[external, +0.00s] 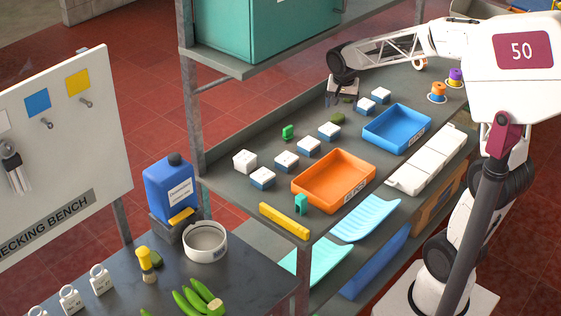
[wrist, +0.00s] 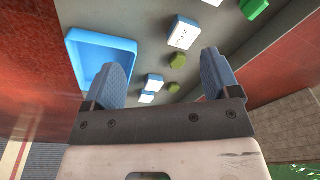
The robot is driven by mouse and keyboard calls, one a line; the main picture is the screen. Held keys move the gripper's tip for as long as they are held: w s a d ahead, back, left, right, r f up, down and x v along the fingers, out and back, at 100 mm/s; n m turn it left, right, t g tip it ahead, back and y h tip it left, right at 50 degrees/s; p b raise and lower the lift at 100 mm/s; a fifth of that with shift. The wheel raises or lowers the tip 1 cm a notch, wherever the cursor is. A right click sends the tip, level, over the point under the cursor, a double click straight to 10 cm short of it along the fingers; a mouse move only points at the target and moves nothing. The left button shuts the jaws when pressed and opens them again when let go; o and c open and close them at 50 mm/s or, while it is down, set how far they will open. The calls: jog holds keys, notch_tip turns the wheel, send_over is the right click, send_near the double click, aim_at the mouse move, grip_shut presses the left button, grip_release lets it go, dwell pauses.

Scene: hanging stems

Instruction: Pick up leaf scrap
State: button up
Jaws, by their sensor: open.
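Two olive-green leaf scraps are in view. One leaf scrap (external: 338,118) lies on the grey shelf among the small boxes; a second dark green piece shows only partly beneath my gripper (external: 340,101) in the external view. The wrist view shows both olive pieces, the farther one (wrist: 177,61) and the nearer one (wrist: 173,88), lying between the lines of the two fingers. My gripper (wrist: 164,75) is open and empty, pointing down above the shelf's back part. The exact height of the fingertips over the nearer piece cannot be told.
Small white-and-blue boxes (external: 329,131) stand in a row beside the scraps. A blue tray (external: 397,128) and an orange tray (external: 333,181) stand toward the front. A shelf post (external: 190,90) rises at the left.

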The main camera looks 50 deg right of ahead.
jog(key=w+d+f+m, duration=0.4)
jog(key=w+d+f, duration=0.1)
jog(key=w+d, duration=0.3)
jog(key=m+g, duration=0.1)
jog(key=m, duration=0.3)
send_over(338, 116)
jog(key=a, duration=0.1)
jog(key=f, duration=0.7)
jog(key=shift+w, duration=0.3)
jog(key=shift+d+f, duration=0.1)
jog(key=shift+f, duration=1.15)
jog(key=shift+s+d+f, duration=0.1)
jog(key=shift+d+f, duration=0.1)
jog(key=shift+f, duration=1.1)
jog(key=shift+s+d+f, duration=0.1)
jog(key=shift+d+f, duration=0.1)
jog(key=shift+f, duration=1.05)
jog(key=c, duration=1)
